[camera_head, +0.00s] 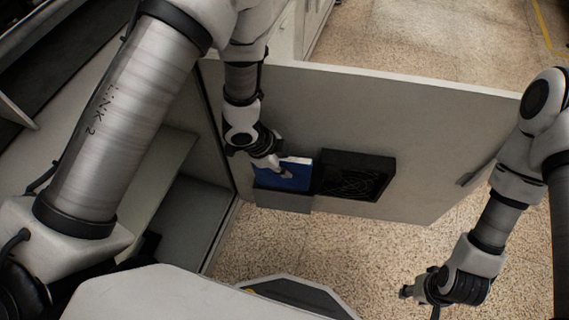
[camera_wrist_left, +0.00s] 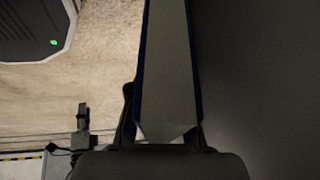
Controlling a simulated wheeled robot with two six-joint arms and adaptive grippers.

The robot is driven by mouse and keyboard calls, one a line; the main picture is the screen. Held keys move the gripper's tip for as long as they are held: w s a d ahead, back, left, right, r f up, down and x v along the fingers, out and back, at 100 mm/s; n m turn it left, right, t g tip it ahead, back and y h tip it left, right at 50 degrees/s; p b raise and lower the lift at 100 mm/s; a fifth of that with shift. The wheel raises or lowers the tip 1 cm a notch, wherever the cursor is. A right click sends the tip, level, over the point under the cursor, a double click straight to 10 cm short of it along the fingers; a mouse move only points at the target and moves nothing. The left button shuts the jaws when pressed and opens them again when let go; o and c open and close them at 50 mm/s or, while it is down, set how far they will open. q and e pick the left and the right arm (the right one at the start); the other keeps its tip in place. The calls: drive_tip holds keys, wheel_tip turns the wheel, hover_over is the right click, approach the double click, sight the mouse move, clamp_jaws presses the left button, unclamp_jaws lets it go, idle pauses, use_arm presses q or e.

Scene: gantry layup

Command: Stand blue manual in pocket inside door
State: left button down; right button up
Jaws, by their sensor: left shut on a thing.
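The blue manual (camera_head: 295,180) is upright, with its pale page edge on top, against the inner side of the open door (camera_head: 430,125). My left gripper (camera_head: 279,170) is shut on the manual near its top left. The grey pocket (camera_head: 283,202) on the door is directly below the manual; whether the manual's lower edge is inside it I cannot tell. In the left wrist view the manual (camera_wrist_left: 171,70) shows edge-on between the fingers, pale with blue covers, beside a dark grey surface. My right gripper (camera_head: 413,292) is away at the lower right, apart from everything; its fingers are unclear.
A black fan unit (camera_head: 355,176) is fixed on the door just right of the pocket. The open cabinet (camera_head: 185,215) with a shelf is at the left. A door handle (camera_head: 466,179) is at the right. Speckled floor (camera_head: 360,250) lies clear below the door.

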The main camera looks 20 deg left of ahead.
sight(286, 188)
use_arm(q)
drive_tip(key=shift+w+a+f+b, duration=0.1)
drive_tip(key=shift+w+f+b, duration=0.2)
drive_tip(key=shift+f+b, duration=1.3)
drive_tip(key=shift+w+f+b, duration=0.35)
drive_tip(key=shift+f+b, duration=0.35)
drive_tip(key=shift+f, duration=1.75)
drive_tip(key=shift+w+a+f+b, duration=0.1)
drive_tip(key=shift+w+f+b, duration=0.2)
drive_tip(key=shift+f+b, duration=1.3)
drive_tip(key=shift+f+p, duration=0.4)
drive_tip(key=shift+p, duration=0.05)
drive_tip(key=c, duration=1)
unclamp_jaws()
drive_tip(key=shift+d, duration=0.1)
drive_tip(key=v, duration=1.2)
drive_tip(key=shift+s, duration=0.1)
